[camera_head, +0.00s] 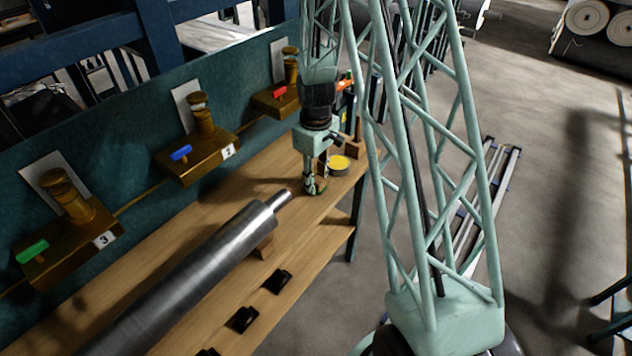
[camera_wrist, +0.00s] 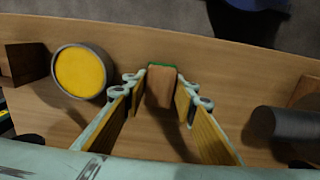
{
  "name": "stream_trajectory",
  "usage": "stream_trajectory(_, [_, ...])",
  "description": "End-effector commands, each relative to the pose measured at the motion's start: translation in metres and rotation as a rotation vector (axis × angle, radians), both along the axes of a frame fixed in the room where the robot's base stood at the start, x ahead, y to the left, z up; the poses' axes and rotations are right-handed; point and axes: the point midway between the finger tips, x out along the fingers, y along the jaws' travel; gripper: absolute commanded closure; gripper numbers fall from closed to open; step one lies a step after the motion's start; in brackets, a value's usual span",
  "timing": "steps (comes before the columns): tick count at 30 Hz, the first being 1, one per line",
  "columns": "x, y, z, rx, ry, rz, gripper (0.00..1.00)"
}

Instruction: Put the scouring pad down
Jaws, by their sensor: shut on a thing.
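The scouring pad (camera_wrist: 162,86) is a small brown block with a green edge. My gripper (camera_wrist: 160,88) is shut on it, with a fingertip on each side. In the head view my gripper (camera_head: 314,180) points down at the far end of the wooden bench, between the steel roll's end and a yellow-topped tin. The pad is small and partly hidden there, low over the bench top. I cannot tell whether it touches the wood.
The yellow-topped tin (camera_wrist: 80,72) stands left of the pad in the wrist view, beside a dark wooden block (camera_wrist: 26,64). The steel roll (camera_head: 190,265) lies along the bench (camera_head: 225,205). Black blocks (camera_head: 278,281) sit near the front edge. Brass valves (camera_head: 200,145) line the back.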

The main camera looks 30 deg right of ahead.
Motion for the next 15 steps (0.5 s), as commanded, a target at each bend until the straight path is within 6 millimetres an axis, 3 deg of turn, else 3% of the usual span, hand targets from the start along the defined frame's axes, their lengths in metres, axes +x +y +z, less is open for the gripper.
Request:
stream_trajectory(7, [0.0000,0.0000,-0.0039,0.000,0.000,0.000,0.86])
stream_trajectory(8, [-0.0001,0.0000,-0.0033,0.000,0.000,0.000,0.72])
stream_trajectory(9, [-0.0001,0.0000,-0.0030,0.000,0.000,0.000,0.68])
stream_trajectory(12, [-0.0001,0.0000,-0.0029,0.000,0.000,0.000,0.61])
stream_trajectory(15, [-0.0001,0.0000,-0.0029,0.000,0.000,0.000,0.61])
